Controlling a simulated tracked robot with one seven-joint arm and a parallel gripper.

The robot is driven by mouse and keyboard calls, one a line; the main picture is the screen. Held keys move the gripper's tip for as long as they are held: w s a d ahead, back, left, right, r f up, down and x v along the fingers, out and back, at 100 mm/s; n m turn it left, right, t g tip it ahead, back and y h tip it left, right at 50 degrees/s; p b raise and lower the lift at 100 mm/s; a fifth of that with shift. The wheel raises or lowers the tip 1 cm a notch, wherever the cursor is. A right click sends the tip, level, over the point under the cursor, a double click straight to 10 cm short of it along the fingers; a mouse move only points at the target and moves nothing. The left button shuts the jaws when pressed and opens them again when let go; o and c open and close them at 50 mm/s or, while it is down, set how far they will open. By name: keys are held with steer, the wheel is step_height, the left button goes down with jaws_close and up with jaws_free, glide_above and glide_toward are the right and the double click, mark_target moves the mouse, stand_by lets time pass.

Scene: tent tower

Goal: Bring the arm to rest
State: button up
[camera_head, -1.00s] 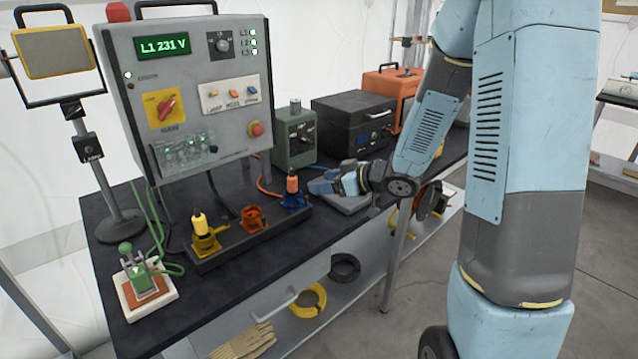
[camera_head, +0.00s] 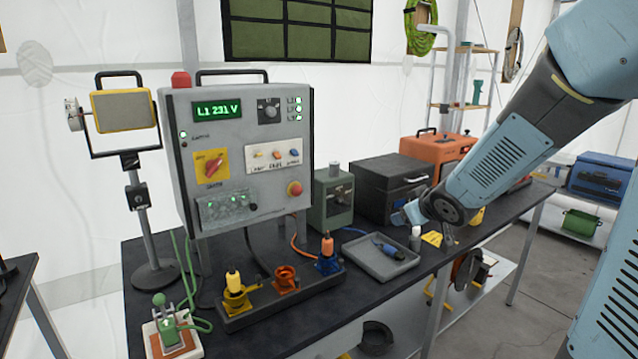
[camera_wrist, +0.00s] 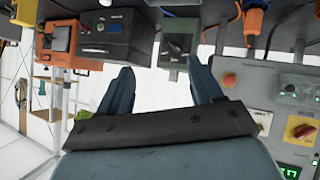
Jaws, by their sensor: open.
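My gripper shows in the wrist view (camera_wrist: 155,90) with its two blue fingers spread apart and nothing between them. The wrist picture is upside down. In the head view my gripper (camera_head: 408,213) is small and partly hidden by my wrist, above the right part of the bench (camera_head: 290,340), near the grey tray. My arm comes down from the upper right. The control panel (camera_head: 240,150) stands upright at the left, its display reading L1 231 V. It also shows at the right of the wrist view (camera_wrist: 285,95).
The grey tray (camera_head: 362,262) holds a dark blue tool (camera_head: 388,248). A rail (camera_head: 270,309) carries yellow, orange and blue sockets. A green box (camera_head: 333,200), a black case (camera_head: 390,180) and an orange case (camera_head: 437,150) stand behind. A work lamp (camera_head: 124,110) stands left.

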steer(key=s+d+r+m+h, duration=0.3)
steer(key=s+d+r, duration=0.1)
steer(key=s, duration=0.2)
steer(key=s+a+r+m+g, duration=0.1)
steer(key=s+r+g, duration=0.1)
steer(key=s, duration=0.8)
steer(key=s+a+r+m+g+y, duration=0.1)
steer(key=s+m+g, duration=0.1)
steer(key=s, duration=0.8)
steer(key=shift+a+r+g, duration=0.25)
steer(key=shift+r+g, duration=0.1)
steer(key=shift+g, duration=0.35)
